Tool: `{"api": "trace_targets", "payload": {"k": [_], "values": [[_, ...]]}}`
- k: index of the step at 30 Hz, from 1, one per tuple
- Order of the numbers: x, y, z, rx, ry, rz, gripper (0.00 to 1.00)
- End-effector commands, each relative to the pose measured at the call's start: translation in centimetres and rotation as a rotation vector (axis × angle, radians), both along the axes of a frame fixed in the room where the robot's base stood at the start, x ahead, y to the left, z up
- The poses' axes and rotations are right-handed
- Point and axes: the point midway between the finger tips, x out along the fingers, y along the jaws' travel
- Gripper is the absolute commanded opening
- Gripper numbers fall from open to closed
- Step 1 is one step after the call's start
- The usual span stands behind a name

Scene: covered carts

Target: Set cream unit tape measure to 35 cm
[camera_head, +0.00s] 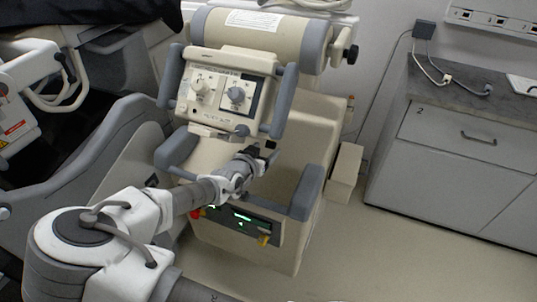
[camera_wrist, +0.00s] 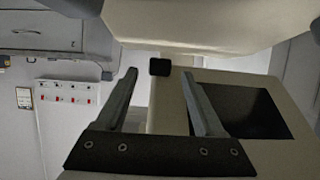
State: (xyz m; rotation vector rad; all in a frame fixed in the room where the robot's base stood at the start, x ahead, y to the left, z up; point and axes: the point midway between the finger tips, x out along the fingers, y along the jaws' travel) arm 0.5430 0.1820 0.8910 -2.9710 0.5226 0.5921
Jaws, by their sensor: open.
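The cream unit (camera_head: 230,65) stands in the middle of the head view, with a control panel that has two dials. My gripper (camera_head: 268,157) is just below and right of this panel. In the wrist view my gripper (camera_wrist: 158,74) is open, its two grey fingers pointing at the cream body. A small black block (camera_wrist: 160,67) shows between the fingertips, under the cream housing's lower edge; it may be the tape measure's end, but I cannot tell. No scale or reading is legible. Whether a finger touches the block is unclear.
Grey bumper handles (camera_head: 284,100) flank the panel, close to my gripper. A lower cream body with a lit green display (camera_head: 243,218) is below my arm. A grey cabinet (camera_head: 455,150) stands at right; the floor before it is clear.

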Motion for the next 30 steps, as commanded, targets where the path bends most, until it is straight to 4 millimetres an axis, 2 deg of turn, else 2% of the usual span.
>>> {"api": "trace_targets", "payload": {"k": [1, 9, 21, 30], "values": [[0.6, -0.2, -0.7, 0.003, -0.002, -0.002, 0.7], [2.5, -0.9, -1.2, 0.001, -0.001, 0.0, 0.7], [2.8, -1.0, -1.1, 0.001, -0.001, 0.0, 0.68], [2.8, -1.0, -1.2, 0.0, -0.001, 0.0, 0.14]]}}
